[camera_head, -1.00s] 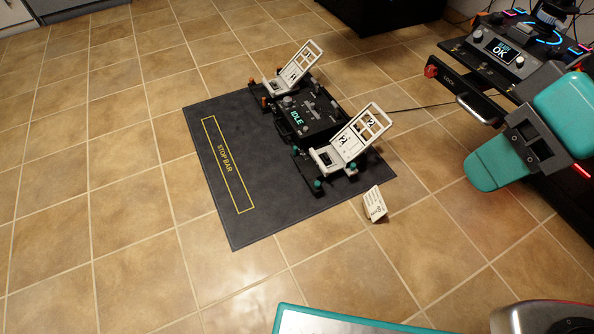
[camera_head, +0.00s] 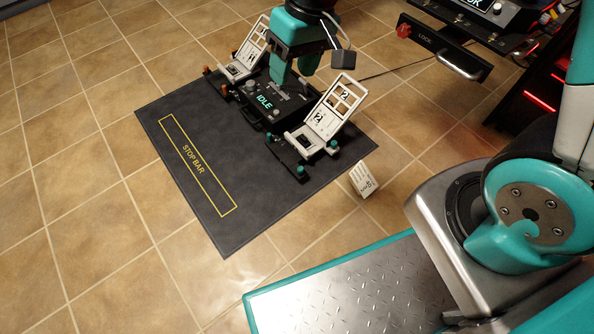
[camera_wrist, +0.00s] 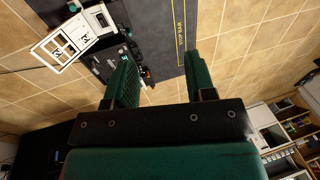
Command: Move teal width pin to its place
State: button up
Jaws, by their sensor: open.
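The teal width pins are small teal knobs around the base of the near pedal, marked 2. One teal pin (camera_head: 332,143) stands at its right side and another teal pin (camera_head: 300,169) at its front corner. The near pedal (camera_head: 325,115) is a white tilted plate on the black pedal unit (camera_head: 265,112), whose display reads IDLE. My gripper (camera_head: 295,72) hangs above the back of the unit, apart from the pins. In the wrist view my gripper (camera_wrist: 160,80) is open and empty, with dark mat and floor between its fingers.
The far pedal (camera_head: 243,60) has orange pins. The dark mat (camera_head: 215,185) with a yellow STOP BAR box lies under the unit. A small white card (camera_head: 362,178) stands on the tiles. A black console with a LOCK bar (camera_head: 440,47) is at upper right.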

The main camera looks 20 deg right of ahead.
jog(key=w+d+f+m+h+b, duration=0.1)
jog(key=w+f, duration=0.2)
jog(key=f, duration=0.4)
jog(key=w+d+f+b, duration=0.1)
jog(key=w+f, duration=0.2)
jog(key=f, duration=0.4)
jog(key=m+h+b, duration=0.2)
jog(key=b, duration=0.1)
send_near(301, 168)
notch_tip(301, 168, down, 9)
jog(key=b, duration=0.9)
jog(key=shift+f, duration=0.2)
